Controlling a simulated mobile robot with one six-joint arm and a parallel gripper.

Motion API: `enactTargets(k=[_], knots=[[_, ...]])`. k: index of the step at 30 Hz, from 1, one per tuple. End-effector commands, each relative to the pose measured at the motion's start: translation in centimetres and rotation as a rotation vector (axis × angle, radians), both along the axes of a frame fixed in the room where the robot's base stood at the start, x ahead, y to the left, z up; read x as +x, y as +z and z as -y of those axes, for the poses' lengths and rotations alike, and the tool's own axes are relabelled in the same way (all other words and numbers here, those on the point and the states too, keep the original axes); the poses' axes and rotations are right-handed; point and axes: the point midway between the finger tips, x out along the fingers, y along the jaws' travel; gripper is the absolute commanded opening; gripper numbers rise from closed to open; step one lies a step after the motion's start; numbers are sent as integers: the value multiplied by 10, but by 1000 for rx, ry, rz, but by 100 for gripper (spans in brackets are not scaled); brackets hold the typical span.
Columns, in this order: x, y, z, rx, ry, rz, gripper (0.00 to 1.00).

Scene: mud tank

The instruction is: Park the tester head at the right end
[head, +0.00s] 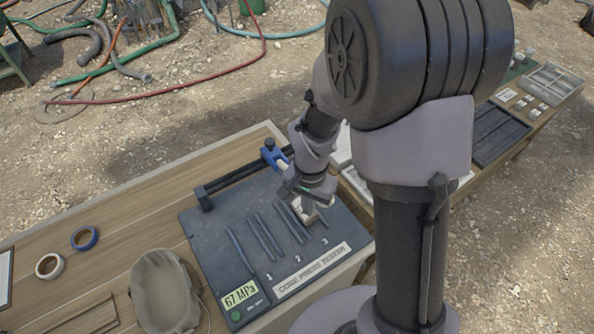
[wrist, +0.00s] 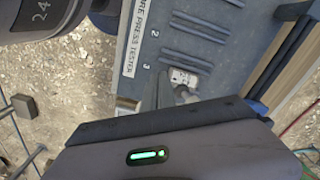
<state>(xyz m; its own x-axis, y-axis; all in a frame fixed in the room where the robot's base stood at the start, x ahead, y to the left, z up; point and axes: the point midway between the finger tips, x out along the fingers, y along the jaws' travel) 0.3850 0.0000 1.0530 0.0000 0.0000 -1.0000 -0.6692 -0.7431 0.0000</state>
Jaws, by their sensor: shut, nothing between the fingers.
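The core press tester (head: 215,245) is a dark slab with grooves marked 1, 2 and 3 and a display reading 67 MPa. Its black rail (head: 235,177) runs along the back edge. The blue tester head (head: 272,153) sits on this rail, toward the right; my arm hides the rail beyond it. Blue also shows at the slab's edge in the wrist view (wrist: 257,106). My gripper (head: 308,215) is shut and empty, low over the groove 3 area, apart from the head. In the wrist view a pale speckled piece (wrist: 184,78) lies by groove 3, close to my fingers (wrist: 172,94).
Trays (head: 500,133) lie on the table at the right. Hoses (head: 190,72) lie on the ground behind. The wooden tabletop (head: 130,220) behind the tape is clear.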

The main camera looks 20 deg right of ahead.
Motion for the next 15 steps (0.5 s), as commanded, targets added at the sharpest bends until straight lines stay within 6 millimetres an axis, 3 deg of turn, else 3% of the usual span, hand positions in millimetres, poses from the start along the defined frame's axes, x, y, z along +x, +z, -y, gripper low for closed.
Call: enactTargets(k=[15], knots=[[7, 0, 19, 0, -2, 0, 0]])
